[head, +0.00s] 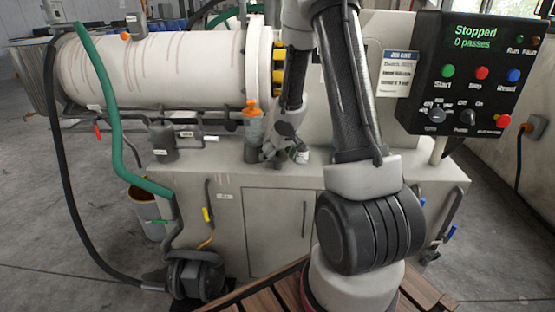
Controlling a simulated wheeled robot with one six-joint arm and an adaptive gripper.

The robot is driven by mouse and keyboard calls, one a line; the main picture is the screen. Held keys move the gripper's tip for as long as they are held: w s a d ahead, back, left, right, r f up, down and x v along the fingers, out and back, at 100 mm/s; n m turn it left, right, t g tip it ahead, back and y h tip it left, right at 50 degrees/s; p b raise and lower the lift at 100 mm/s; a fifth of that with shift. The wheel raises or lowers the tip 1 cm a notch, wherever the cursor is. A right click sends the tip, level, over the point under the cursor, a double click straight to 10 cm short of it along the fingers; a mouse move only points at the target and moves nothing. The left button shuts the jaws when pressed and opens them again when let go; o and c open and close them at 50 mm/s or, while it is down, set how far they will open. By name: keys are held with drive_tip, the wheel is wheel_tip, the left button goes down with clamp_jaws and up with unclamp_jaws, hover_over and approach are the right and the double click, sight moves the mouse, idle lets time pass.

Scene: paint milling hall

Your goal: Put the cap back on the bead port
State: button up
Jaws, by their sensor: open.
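My gripper (284,153) is low over the machine's bench top, pointing down, with its fingers apart. It is right beside a bottle with an orange top (252,122). A small pale object (301,155) shows at the right finger; I cannot tell whether it touches. The white mill cylinder (165,72) lies across the back left. A short pale fitting (137,24) stands on its upper side, with a small orange piece (125,36) near it. I cannot tell for sure which part is the bead port or the cap. My arm hides part of the bench.
The control panel (475,75) at the right reads "Stopped, 0 passes". A green hose (112,110) and a black hose run down at left. A pump (192,275) and a bucket (146,212) are on the floor.

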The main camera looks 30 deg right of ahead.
drive_tip(key=shift+f, duration=0.15)
drive_tip(key=c, duration=1.4)
drive_tip(key=shift+c, duration=0.2)
drive_tip(key=shift+r, duration=0.25)
